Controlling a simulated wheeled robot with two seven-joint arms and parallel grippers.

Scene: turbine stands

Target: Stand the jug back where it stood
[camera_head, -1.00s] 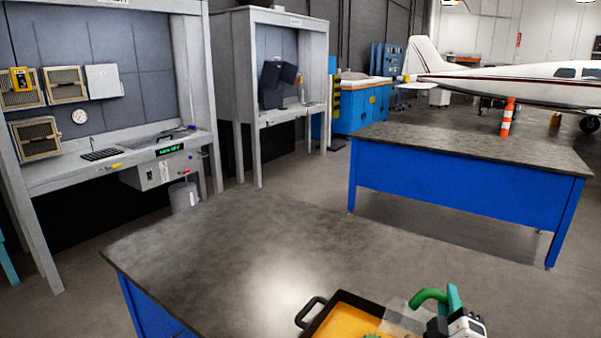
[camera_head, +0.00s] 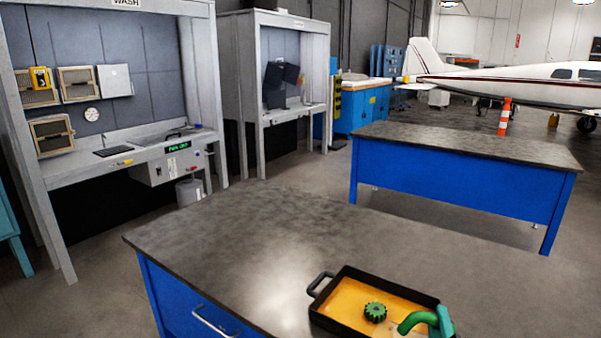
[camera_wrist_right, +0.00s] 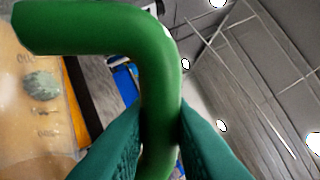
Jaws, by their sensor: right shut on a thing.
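The jug has a green handle (camera_head: 412,322) and a clear body, which shows faintly near the bottom edge in the head view. My right gripper (camera_head: 442,322), with teal fingers, is at that handle at the bottom right. In the right wrist view the teal fingers (camera_wrist_right: 160,122) are shut on the thick green handle (camera_wrist_right: 158,80). The jug's clear body with faint marks (camera_wrist_right: 35,115) fills the left of that view. The jug's base is out of view, so I cannot tell whether it touches anything. My left gripper is not in view.
A black-rimmed tray (camera_head: 337,318) with an orange inside and a green gear (camera_head: 375,311) lies on the near grey-topped table (camera_head: 240,250), beside and partly behind the jug. The table's left part is bare. Another blue table (camera_head: 460,180) stands beyond.

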